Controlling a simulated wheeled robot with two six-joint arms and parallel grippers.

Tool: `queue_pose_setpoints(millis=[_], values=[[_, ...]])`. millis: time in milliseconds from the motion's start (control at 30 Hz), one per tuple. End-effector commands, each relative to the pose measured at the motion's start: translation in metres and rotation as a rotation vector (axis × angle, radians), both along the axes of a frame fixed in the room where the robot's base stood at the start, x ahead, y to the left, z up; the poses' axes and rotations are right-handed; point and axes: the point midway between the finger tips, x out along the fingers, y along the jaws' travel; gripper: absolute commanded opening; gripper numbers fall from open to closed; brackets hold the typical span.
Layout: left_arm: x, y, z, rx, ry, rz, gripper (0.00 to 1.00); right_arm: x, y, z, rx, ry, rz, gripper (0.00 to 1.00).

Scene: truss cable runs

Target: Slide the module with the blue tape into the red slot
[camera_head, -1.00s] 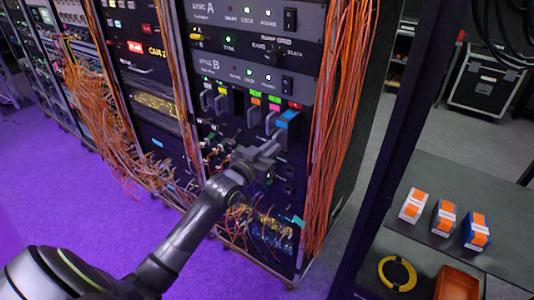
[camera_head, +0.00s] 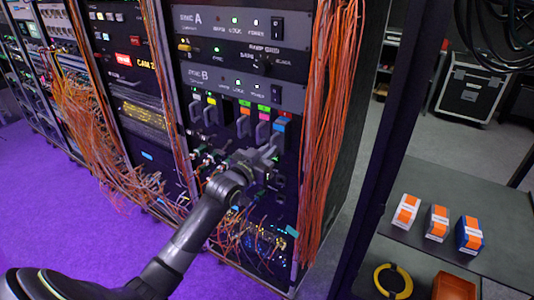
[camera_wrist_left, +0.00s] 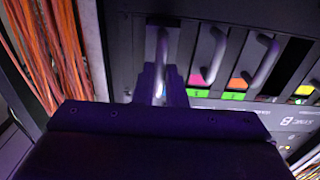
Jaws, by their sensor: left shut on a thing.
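The module with the blue tape (camera_head: 282,124) sits at the right end of the row of modules in the rack, under the red label (camera_head: 285,114). Its front looks about level with its neighbours. My left gripper (camera_head: 268,153) is at the lower front of this module. In the left wrist view, the gripper's fingers (camera_wrist_left: 157,84) are shut around the module's grey handle (camera_wrist_left: 162,48). The red label and most of the tape are hidden in that view. My right gripper is not in view.
Neighbouring modules with handles (camera_head: 262,128) stand close on the left, with pink, orange, green and yellow labels. A dark empty slot (camera_head: 228,110) is among them. Orange cables (camera_head: 330,110) hang just right of the row. A shelf (camera_head: 400,238) at right holds several items.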

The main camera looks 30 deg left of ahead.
Motion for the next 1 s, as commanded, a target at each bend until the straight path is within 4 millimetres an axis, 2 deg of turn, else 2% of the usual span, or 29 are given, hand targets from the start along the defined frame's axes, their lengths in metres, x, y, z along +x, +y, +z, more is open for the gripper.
queue_pose_setpoints(millis=[167, 1000], values=[[0.001, 0.000, 0.001, 0.000, -0.003, -0.001, 0.00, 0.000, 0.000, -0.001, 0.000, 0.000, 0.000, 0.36], [0.039, -0.003, 0.000, 0.001, -0.002, 0.000, 0.00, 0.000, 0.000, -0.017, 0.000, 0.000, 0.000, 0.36]])
